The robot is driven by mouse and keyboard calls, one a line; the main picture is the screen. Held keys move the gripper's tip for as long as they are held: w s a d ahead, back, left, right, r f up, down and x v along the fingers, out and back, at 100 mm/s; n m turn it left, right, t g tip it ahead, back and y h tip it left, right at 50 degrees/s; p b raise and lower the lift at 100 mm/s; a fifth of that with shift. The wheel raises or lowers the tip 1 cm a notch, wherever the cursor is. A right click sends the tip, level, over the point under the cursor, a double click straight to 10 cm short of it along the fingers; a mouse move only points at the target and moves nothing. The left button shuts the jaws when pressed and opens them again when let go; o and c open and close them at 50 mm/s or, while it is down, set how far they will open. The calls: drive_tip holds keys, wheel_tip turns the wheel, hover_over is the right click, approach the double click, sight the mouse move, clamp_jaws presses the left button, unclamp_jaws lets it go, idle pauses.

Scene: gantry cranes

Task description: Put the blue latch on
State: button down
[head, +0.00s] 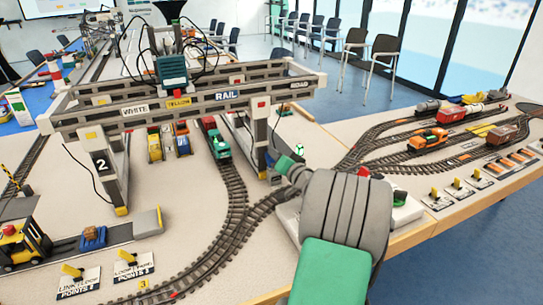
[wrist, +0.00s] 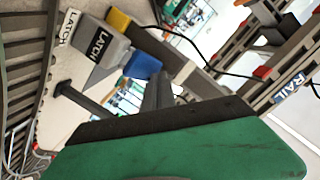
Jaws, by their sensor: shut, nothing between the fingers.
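The blue latch piece (wrist: 142,65) shows in the wrist view at the end of a grey block (wrist: 95,45) labelled LATCH. My gripper (wrist: 158,85) is shut and empty, with its dark fingers just below the blue piece in the picture; I cannot tell whether they touch it. In the head view my gripper (head: 288,165) is beside the near right leg of the gantry crane (head: 262,135). The latch cannot be made out there; my arm and the crane leg may hide it.
Curved railway track (head: 235,205) runs beneath the crane. A red and green train (head: 215,138) stands on it. Other trains (head: 427,140) and several yellow levers (head: 457,183) are on the right. A dark cable (wrist: 225,72) crosses the wrist view near the latch.

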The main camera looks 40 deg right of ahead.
sight(271, 160)
drive_tip(key=shift+w+d+f+b, duration=0.1)
drive_tip(key=shift+w+f+b, duration=0.45)
drive_tip(key=shift+w+f, duration=0.1)
idle(0.8)
drive_tip(key=shift+w+f+b, duration=0.2)
drive_tip(key=shift+f+b, duration=0.1)
drive_tip(key=shift+f, duration=0.2)
drive_tip(key=shift+w+f+b, duration=0.2)
drive_tip(key=shift+f+b, duration=0.05)
drive_tip(key=shift+f, duration=0.2)
idle(0.5)
drive_tip(key=shift+w+f, duration=0.15)
drive_tip(key=shift+w+d+f, duration=0.1)
idle(0.3)
drive_tip(key=shift+s+a+r+p, duration=0.15)
drive_tip(key=shift+s+r+p, duration=0.15)
drive_tip(key=shift+s+r, duration=0.5)
drive_tip(key=shift+s+a+r+p, duration=0.2)
drive_tip(key=shift+s+r, duration=0.25)
drive_tip(key=shift+r, duration=0.55)
drive_tip(key=shift+s+a+r, duration=0.1)
drive_tip(key=shift+s+r, duration=0.35)
drive_tip(key=shift+s, duration=0.1)
